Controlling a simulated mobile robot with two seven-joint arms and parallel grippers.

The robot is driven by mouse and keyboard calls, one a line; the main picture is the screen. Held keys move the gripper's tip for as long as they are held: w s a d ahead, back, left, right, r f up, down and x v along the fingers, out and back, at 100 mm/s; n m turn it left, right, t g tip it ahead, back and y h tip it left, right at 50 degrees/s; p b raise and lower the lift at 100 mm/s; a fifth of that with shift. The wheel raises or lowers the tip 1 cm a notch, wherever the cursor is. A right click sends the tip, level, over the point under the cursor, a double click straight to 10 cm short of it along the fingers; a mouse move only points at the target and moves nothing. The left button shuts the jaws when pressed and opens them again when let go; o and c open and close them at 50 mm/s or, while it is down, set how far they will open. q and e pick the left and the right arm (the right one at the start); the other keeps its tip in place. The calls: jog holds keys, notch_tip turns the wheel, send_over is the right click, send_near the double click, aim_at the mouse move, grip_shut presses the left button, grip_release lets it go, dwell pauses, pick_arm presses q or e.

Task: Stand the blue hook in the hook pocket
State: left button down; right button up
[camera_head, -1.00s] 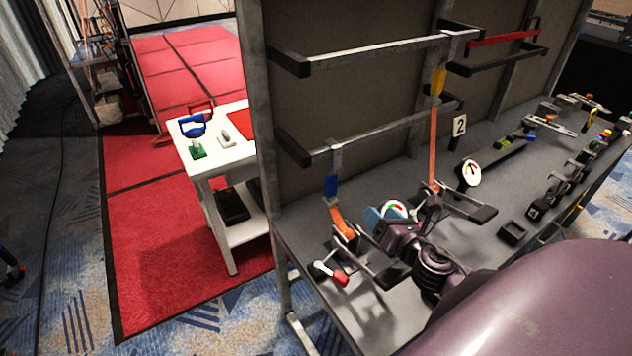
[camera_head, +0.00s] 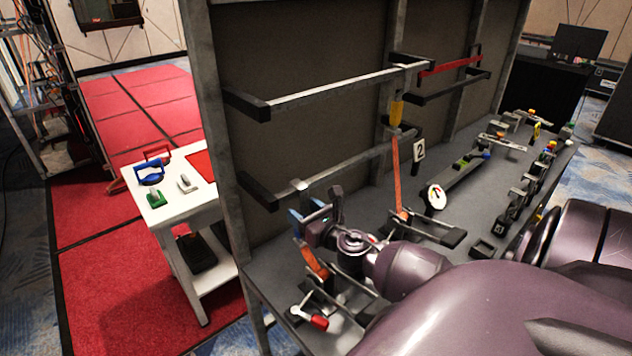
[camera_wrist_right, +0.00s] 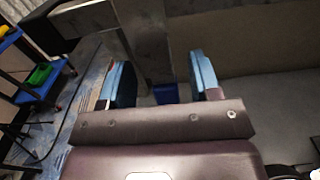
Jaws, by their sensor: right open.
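My right gripper (camera_head: 310,217) is open at the lower left rail, with blue finger pads. In the right wrist view the same gripper (camera_wrist_right: 160,82) has its two fingers spread wide, and a dark blue block (camera_wrist_right: 165,93) shows between them and beyond. It looks like the body of the blue hook. The hook's metal top (camera_head: 299,185) sits on the lower rail (camera_head: 345,165); its blue body is mostly hidden by the gripper in the head view. I cannot tell which holder is the hook pocket. My left gripper is out of view.
A red-handled lever (camera_head: 318,321) stands at the bench's near left. A small dark open box (camera_head: 486,248) sits on the bench. A white table (camera_head: 185,212) stands left.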

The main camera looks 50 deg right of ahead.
jog(key=shift+w+d, duration=0.15)
jog(key=shift+w, duration=1.15)
grip_shut()
jog(key=c, duration=0.8)
grip_release()
jog(key=shift+c, duration=0.7)
jog(key=shift+r, duration=0.2)
